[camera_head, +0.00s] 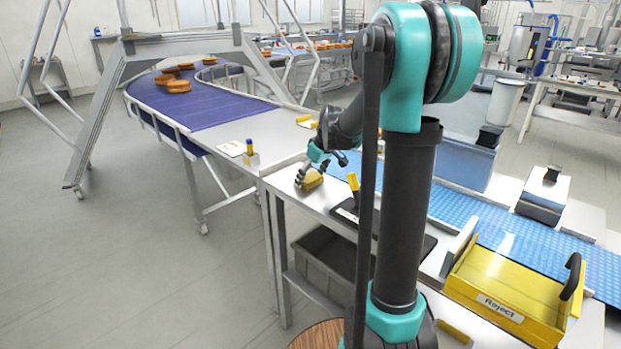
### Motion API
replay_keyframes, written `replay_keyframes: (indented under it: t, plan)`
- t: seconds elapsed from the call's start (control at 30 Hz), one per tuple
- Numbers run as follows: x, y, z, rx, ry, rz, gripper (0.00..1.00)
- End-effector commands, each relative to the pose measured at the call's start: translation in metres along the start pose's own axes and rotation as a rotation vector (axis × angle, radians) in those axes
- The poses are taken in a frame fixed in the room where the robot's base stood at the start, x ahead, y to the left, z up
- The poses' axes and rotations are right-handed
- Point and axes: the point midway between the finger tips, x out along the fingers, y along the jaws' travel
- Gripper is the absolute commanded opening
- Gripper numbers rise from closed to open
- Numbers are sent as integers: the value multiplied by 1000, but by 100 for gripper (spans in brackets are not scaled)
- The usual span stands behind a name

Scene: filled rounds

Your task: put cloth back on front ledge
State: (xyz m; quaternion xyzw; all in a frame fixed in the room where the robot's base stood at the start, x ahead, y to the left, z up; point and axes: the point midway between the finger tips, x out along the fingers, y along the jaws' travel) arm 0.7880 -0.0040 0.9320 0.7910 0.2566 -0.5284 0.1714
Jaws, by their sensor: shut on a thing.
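A yellow-handled tool (353,184) stands right of the cloth, by a dark tray (412,247). A yellow Reject bin (510,310) sits right, beside the blue belt (520,240). A grey crate (325,268) is below the ledge. My arm column hides the middle.

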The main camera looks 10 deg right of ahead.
Motion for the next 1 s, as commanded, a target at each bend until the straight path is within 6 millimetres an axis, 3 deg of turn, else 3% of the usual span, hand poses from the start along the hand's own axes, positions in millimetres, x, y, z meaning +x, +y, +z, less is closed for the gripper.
replay_keyframes:
  t: [0.13,0.17,0.3,0.73,1.0]
  plan:
    - [2,0,1,0,0,0,55]
    - [2,0,1,0,0,0,84]
    - [2,0,1,0,0,0,100]
    - [-4,0,0,0,0,0,100]
    - [-50,0,0,1,0,0,100]
